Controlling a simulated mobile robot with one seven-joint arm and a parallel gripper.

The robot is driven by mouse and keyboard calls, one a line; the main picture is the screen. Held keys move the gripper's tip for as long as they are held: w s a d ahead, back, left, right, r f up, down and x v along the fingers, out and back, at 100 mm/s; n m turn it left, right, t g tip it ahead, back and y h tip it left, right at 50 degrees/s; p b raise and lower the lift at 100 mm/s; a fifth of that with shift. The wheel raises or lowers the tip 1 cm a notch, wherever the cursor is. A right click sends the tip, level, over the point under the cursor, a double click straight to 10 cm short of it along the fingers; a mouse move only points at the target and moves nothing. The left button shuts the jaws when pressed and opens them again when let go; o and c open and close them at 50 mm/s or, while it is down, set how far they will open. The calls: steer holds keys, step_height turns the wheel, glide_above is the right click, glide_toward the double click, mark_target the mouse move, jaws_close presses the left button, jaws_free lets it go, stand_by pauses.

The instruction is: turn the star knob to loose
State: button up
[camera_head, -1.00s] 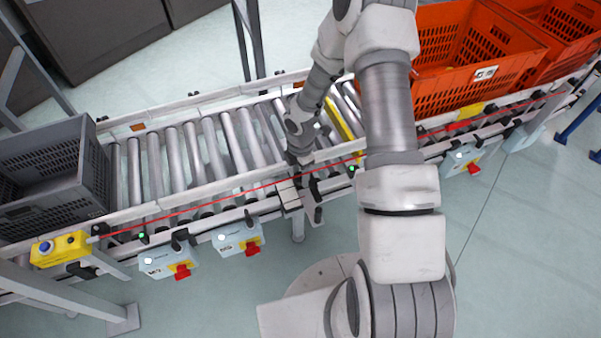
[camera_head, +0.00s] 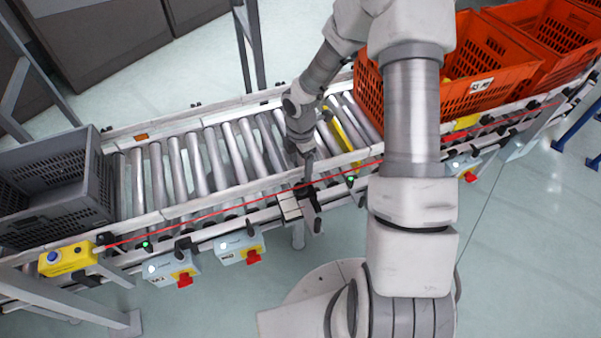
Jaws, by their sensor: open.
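My gripper (camera_head: 307,178) points down over the near rail of the roller conveyor, at the middle of the view. Its fingers are small and dark here; they are open. A dark knob-like part (camera_head: 302,190) sits on the rail right at the fingertips, partly hidden by them. I cannot make out its star shape, its turned position, or whether the fingers touch it. A pale bracket (camera_head: 289,208) is just below it, with a black post (camera_head: 317,226) to its right.
A grey tote (camera_head: 60,205) stands at the conveyor's left end, orange totes (camera_head: 490,85) at the right. Control boxes with red switches (camera_head: 240,246) hang along the near rail. A yellow sensor box (camera_head: 68,258) sends a red beam along the rail. The middle rollers (camera_head: 205,165) are bare.

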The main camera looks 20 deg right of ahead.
step_height(320, 180, up, 7)
steer(key=p, duration=0.1)
steer(key=shift+r+p, duration=0.15)
steer(key=shift+p, duration=0.15)
